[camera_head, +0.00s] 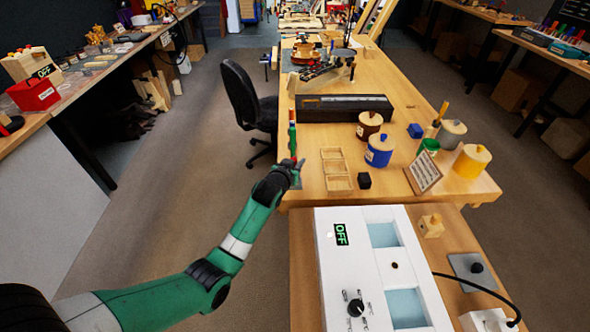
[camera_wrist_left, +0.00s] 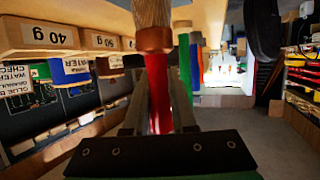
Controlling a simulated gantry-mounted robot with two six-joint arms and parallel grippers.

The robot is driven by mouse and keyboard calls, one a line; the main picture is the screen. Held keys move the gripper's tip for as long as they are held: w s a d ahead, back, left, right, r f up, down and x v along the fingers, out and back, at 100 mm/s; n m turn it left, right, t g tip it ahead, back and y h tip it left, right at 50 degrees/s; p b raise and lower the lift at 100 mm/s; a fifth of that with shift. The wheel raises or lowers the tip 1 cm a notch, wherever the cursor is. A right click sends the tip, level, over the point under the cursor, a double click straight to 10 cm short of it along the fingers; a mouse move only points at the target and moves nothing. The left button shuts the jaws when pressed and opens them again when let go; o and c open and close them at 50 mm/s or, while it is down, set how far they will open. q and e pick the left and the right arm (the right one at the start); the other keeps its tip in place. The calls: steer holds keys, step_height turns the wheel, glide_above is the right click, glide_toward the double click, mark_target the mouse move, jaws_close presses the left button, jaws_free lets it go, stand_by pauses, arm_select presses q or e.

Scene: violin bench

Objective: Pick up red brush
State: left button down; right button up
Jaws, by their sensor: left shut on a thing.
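The red brush (camera_wrist_left: 158,88) shows in the left wrist view, with a copper-coloured ferrule and pale bristles toward the top of the picture. My left gripper (camera_wrist_left: 150,118) is shut on its red handle. In the head view my left gripper (camera_head: 290,172) is at the left edge of the wooden bench, and only a little red shows at its tip. A green brush (camera_wrist_left: 185,68) and a blue handle (camera_wrist_left: 196,62) stand just beyond the held brush, apart from the fingers. My right gripper is not in view.
A wooden compartment tray (camera_head: 338,184) lies right of my left gripper. A white heater box (camera_head: 338,285) stands in front. The floor left of the bench is open up to the black chair (camera_head: 240,100).

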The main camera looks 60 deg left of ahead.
arm_select(q)
steer(key=shift+r+p, duration=0.4)
steer(key=shift+r, duration=0.2)
steer(key=s+d+r+p, duration=0.8)
steer(key=d+r+p, duration=0.3)
steer(key=shift+s+d+r+p, duration=0.15)
steer(key=shift+r+p, duration=0.2)
steer(key=shift+r, duration=0.05)
